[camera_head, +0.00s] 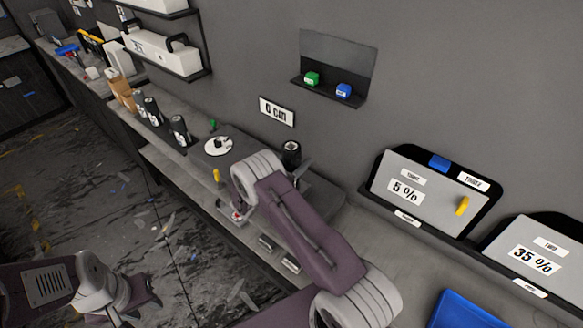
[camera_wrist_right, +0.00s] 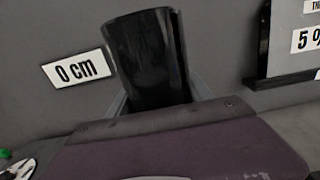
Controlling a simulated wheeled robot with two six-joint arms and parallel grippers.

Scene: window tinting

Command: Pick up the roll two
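A black cylindrical roll (camera_head: 291,152) stands by the wall behind my right arm in the head view. It fills the upper middle of the right wrist view (camera_wrist_right: 147,62); no label on it is readable, so I cannot tell whether it is roll two. My right gripper (camera_head: 299,170) is at this roll, with grey fingers showing on both sides of it; its lower part is hidden. The fingers look spread rather than closed on it. Several other dark rolls (camera_head: 180,131) stand further left on the shelf. My left gripper (camera_head: 143,299) is low at the left, away from the rolls.
A "0 cm" sign (camera_head: 277,111) is on the wall beside the roll. A round white disc (camera_head: 218,146) lies left of my right arm. A "5 %" panel (camera_head: 420,192) and a "35 %" panel (camera_head: 535,255) stand at right. A small wall shelf (camera_head: 325,95) holds green and blue blocks.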

